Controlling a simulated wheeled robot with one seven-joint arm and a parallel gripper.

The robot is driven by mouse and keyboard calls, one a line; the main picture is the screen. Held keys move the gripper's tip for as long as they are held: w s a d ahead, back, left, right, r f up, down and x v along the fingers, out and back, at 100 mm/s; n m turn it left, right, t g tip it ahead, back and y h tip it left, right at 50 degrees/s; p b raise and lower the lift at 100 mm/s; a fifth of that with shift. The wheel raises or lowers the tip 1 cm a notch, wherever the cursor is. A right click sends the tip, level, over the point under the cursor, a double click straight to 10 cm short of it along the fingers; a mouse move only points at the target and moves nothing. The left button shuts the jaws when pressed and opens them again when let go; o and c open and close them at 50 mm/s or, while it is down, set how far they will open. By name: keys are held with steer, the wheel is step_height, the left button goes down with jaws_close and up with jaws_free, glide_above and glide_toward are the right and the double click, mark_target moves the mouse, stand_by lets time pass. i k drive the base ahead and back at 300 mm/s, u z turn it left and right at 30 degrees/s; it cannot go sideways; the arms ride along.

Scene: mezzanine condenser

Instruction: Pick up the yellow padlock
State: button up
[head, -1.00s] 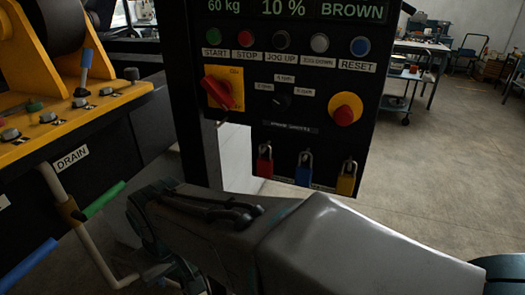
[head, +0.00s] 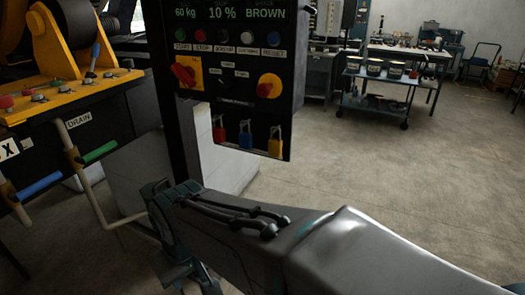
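The yellow padlock (head: 275,146) hangs by its shackle at the lower right of the dark control panel (head: 262,112), in the head view. A blue padlock (head: 245,138) and a red padlock (head: 219,132) hang to its left in the same row. My grey arm crosses the lower part of the picture, below and in front of the panel. My gripper (head: 184,274) shows only in part at the arm's left end, low and to the left of the yellow padlock. Its fingertips are not clearly visible, so its opening cannot be judged. Nothing touches the yellow padlock.
A yellow-topped machine (head: 75,90) with knobs and levers stands at the left, with green and blue handled pipes in front. A pale block (head: 232,170) stands behind the panel. A blue trolley (head: 375,100) is at the back right. The floor at right is clear.

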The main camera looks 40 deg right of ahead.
mark_target(275, 145)
steer(key=z, duration=0.25)
steer(key=i, duration=0.3)
steer(key=z, duration=0.8)
steer(key=i, duration=0.65)
steer(key=u, duration=1.25)
steer(key=k, duration=0.8)
steer(key=z, duration=0.7)
